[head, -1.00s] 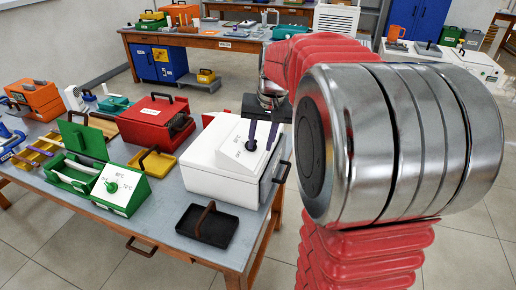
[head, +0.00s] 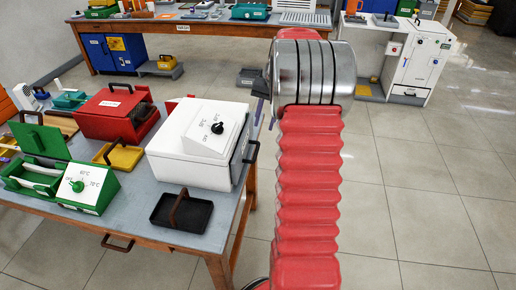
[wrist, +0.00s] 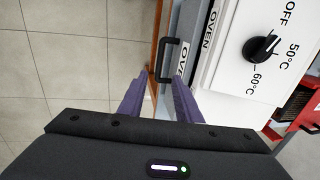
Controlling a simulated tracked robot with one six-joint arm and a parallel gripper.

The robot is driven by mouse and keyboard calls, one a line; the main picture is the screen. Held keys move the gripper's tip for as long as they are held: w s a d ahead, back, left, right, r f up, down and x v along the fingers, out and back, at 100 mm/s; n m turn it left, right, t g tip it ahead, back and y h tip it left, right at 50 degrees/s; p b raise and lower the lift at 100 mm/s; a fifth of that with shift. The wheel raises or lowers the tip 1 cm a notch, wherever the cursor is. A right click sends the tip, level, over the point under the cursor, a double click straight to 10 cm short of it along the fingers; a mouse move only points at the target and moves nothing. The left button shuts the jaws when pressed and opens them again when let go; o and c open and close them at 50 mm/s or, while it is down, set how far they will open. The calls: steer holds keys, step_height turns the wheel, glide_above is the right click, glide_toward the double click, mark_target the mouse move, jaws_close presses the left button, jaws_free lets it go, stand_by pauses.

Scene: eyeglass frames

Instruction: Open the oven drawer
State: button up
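The white oven (head: 190,160) stands on the near table, with a black dial (head: 217,128) on its sloped panel. The black drawer handle (head: 252,152) sticks out from its right side. In the wrist view, the handle (wrist: 171,60) lies just ahead of my fingertips, close to the right one, beside the OVEN lettering. My gripper (wrist: 160,88) is open, its two purple fingers apart with nothing between them. In the head view, my gripper (head: 265,112) hangs to the right of the oven, partly hidden by my arm. I cannot tell whether a fingertip touches the handle.
A black tray (head: 182,214) lies in front of the oven. A red box (head: 110,112), a yellow tray (head: 120,157) and a green box (head: 85,188) stand to its left. The floor (head: 430,190) right of the table is clear.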

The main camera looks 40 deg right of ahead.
mark_target(256, 152)
steer(key=shift+f, duration=0.1)
steer(key=f, duration=0.4)
steer(key=w+a+f, duration=0.1)
steer(key=f, duration=0.4)
steer(key=w+f, duration=0.1)
steer(key=f, duration=0.3)
steer(key=shift+w+a+f, duration=0.1)
steer(key=shift+a+f, duration=0.1)
steer(key=shift+a, duration=0.15)
jaws_close()
stand_by(0.3)
